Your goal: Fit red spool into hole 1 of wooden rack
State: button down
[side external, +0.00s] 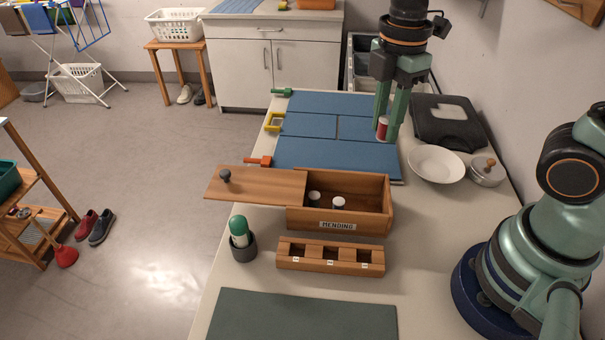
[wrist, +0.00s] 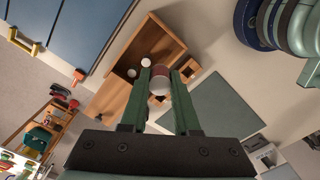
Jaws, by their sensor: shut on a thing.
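The red spool (side external: 382,129) has a red band and pale ends. My gripper (side external: 384,132) is shut on it, one green finger on either side, above the right part of the blue panels. In the wrist view the red spool (wrist: 160,80) sits between the fingertips. The wooden rack (side external: 328,265) lies on the near table, apart from my gripper, with three square holes in a row that look empty. Small labels mark the holes, but their numbers are too small to read. In the wrist view the rack (wrist: 187,70) is partly hidden by a finger.
An open wooden box labelled MENDING (side external: 376,206) stands behind the rack, with two pale-topped spools inside and its lid (side external: 256,184) slid left. A dark cup (side external: 244,250) holds a green-topped item. A white bowl (side external: 436,162) and a lidded pot (side external: 487,172) stand right. A green mat (side external: 302,315) lies in front.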

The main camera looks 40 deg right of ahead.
jog(key=shift+r, duration=0.1)
dwell(0.3)
jog(key=shift+w+d+m, duration=0.2)
jog(key=shift+w+m, duration=0.05)
jog(key=shift+m, duration=0.35)
jog(key=shift+w+d+m, duration=0.15)
jog(key=shift+w+m, duration=0.05)
jog(key=shift+m, duration=0.4)
jog(key=w+d+f+m, duration=0.2)
jog(key=w+d+m, duration=0.1)
jog(key=m, duration=0.7)
jog(key=r+n, duration=0.2)
jog(key=n, duration=1)
send_over(357, 292)
notch_tip(357, 292, down, 20)
jog(key=shift+f, duration=0.15)
jog(key=shift+f, duration=0.1)
